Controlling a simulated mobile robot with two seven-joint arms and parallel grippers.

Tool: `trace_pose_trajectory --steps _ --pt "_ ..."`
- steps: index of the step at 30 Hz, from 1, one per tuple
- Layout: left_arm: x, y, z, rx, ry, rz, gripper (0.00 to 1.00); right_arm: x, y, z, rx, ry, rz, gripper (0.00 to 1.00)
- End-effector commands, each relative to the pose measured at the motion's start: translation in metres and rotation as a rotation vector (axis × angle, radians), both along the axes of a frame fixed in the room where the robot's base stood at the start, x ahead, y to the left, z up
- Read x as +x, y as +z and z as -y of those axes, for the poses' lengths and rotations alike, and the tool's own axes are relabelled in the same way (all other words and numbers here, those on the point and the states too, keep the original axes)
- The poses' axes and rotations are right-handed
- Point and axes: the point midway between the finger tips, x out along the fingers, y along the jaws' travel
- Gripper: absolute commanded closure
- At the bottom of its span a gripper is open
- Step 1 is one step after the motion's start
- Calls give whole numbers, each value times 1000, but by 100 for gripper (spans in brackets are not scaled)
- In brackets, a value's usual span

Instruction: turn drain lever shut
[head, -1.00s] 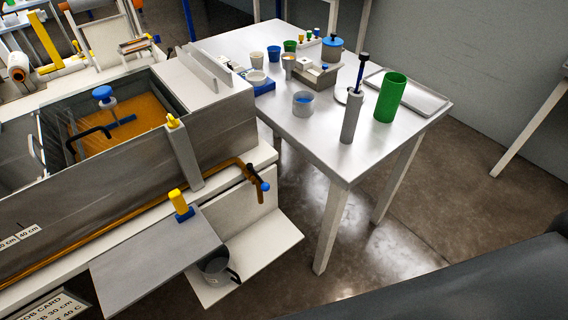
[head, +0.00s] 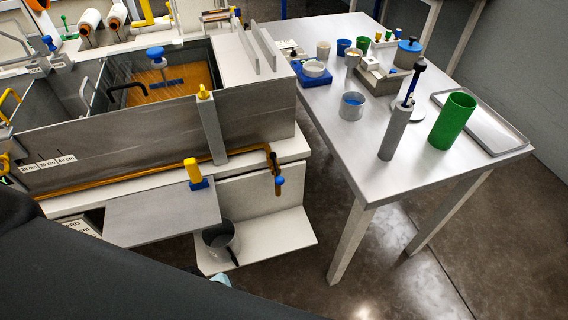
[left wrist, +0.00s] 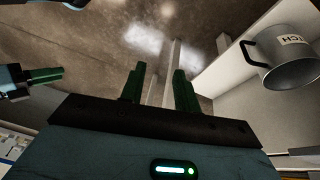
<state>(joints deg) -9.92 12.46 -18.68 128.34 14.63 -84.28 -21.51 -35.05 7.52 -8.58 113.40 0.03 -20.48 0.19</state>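The copper-coloured pipe (head: 160,176) runs along the front of the tank and bends down at its right end. A small dark lever with a blue knob (head: 280,181), apparently the drain lever, sits at that end; its open or shut position is unclear. My left gripper (left wrist: 158,72) shows two green fingers apart with nothing between them. It is low, near the grey catch mug (left wrist: 291,62); the lever is not clearly visible in the left wrist view. In the head view my dark arm hides the lower left. Part of another gripper, likely my right (left wrist: 32,82), shows at the left edge.
The mug stands on a low white shelf (head: 285,232) below the pipe end. A grey plate (head: 165,215) with a yellow-and-blue handle (head: 195,173) juts out beside it. A white table (head: 375,182) with cups and a green cylinder (head: 452,120) stands right. Floor between is clear.

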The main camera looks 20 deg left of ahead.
Motion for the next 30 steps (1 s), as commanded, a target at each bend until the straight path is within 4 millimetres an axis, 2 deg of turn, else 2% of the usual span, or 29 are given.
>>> trace_pose_trajectory --steps 1,7,15,23,30 --pt "15 4 8 0 -94 21 68 0 0 -1 2 -1 0 64" --pt "62 20 36 -1 -476 106 68 1 1 -8 18 -13 1 64" --pt "129 44 51 49 -936 229 68 2 1 -8 20 -17 3 64" --pt "197 78 38 139 -1308 307 68 2 1 -7 16 -15 2 64" --pt "260 126 6 234 -1573 344 68 2 1 -5 11 -9 3 64"
